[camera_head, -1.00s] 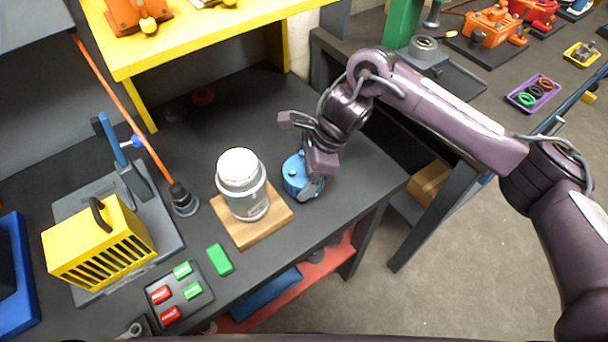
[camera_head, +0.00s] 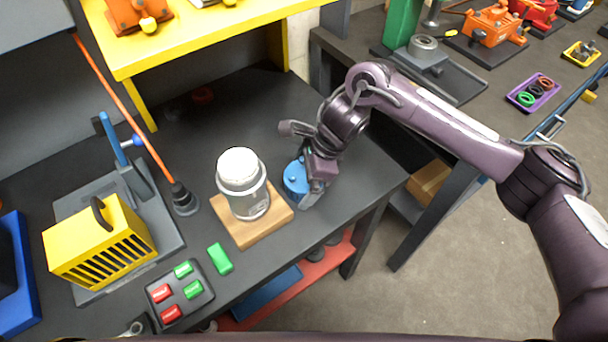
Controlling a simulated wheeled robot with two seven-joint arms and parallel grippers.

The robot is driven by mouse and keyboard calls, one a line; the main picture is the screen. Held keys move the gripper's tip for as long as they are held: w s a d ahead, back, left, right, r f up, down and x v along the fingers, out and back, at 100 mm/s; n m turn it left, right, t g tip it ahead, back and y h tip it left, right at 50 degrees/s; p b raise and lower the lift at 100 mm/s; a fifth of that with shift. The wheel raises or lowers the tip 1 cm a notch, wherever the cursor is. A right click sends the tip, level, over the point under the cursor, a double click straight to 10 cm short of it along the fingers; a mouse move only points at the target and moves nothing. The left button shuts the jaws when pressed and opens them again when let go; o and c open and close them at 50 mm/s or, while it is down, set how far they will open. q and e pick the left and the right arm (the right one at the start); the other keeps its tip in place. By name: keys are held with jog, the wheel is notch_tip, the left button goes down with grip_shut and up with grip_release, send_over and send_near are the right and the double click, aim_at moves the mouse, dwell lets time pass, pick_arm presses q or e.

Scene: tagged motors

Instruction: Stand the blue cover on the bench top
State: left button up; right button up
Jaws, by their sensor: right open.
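The blue cover (camera_head: 294,177) is a short round piece on the dark bench top (camera_head: 372,182), right of a wooden block. My right gripper (camera_head: 307,191) is at the cover's right side with its jaws open. The gripper and wrist hide part of the cover, and I cannot tell whether the fingers touch it. My left gripper is not in view.
A grey and white cylinder (camera_head: 243,184) stands on the wooden block (camera_head: 239,231) close left of the cover. A green block (camera_head: 220,259), a tray of red and green tags (camera_head: 163,293) and a yellow slotted housing (camera_head: 97,243) lie further left. The bench behind the cover is clear.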

jog(key=shift+d+r, duration=0.15)
jog(key=shift+r, duration=0.25)
jog(key=v, duration=1.1)
jog(key=shift+r+b, duration=0.15)
jog(key=shift+b, duration=0.2)
